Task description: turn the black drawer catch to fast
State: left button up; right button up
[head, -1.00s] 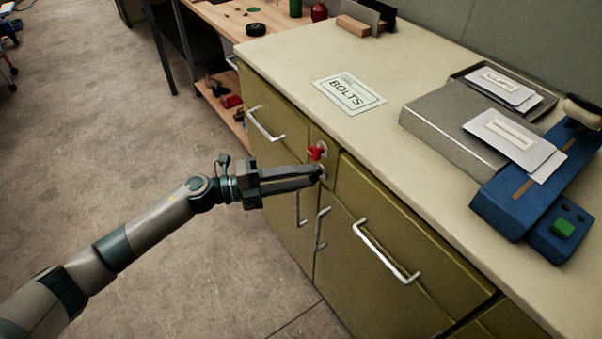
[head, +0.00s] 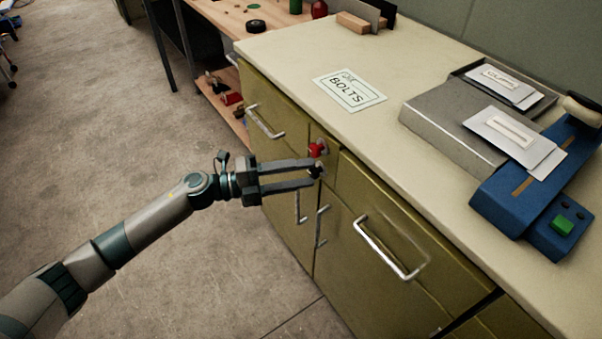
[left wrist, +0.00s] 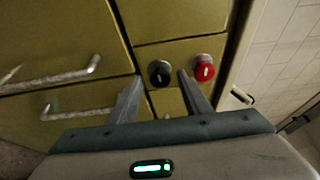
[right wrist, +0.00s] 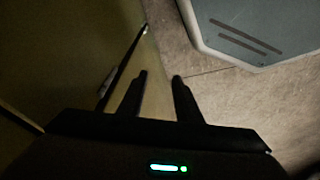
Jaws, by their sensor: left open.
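The black drawer catch (head: 316,171) is a round knob on the narrow olive panel, just below the red catch (head: 317,150). In the left wrist view the black catch (left wrist: 160,73) lies between and just beyond my fingertips, with a pale mark on its face. The red catch (left wrist: 204,68) is to its right. My left gripper (head: 312,173) is open, its fingers either side of the black catch and apart from it as far as I can tell. It also shows in the left wrist view (left wrist: 159,80). My right gripper (right wrist: 160,76) is open and empty, away from the catches.
Drawer handles (head: 388,250) stick out on both sides of the panel. The countertop (head: 300,55) carries a BOLTS card (head: 349,90), a grey tray (head: 440,120) and a blue device (head: 530,205). Bare floor (head: 120,120) lies to the left.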

pick_arm(q)
jog(key=b+v, duration=0.2)
jog(key=v, duration=1.5)
jog(key=shift+a, duration=0.15)
pick_arm(e)
jog(key=shift+w+a+r+t+y, duration=0.15)
jog(key=shift+w+a+r+t, duration=0.15)
jog(key=shift+a+r, duration=0.2)
jog(key=shift+w+a+r+t+y, duration=0.15)
jog(key=shift+a+r+t, duration=0.15)
jog(key=shift+a+r, duration=0.15)
pick_arm(q)
jog(key=shift+w, duration=0.1)
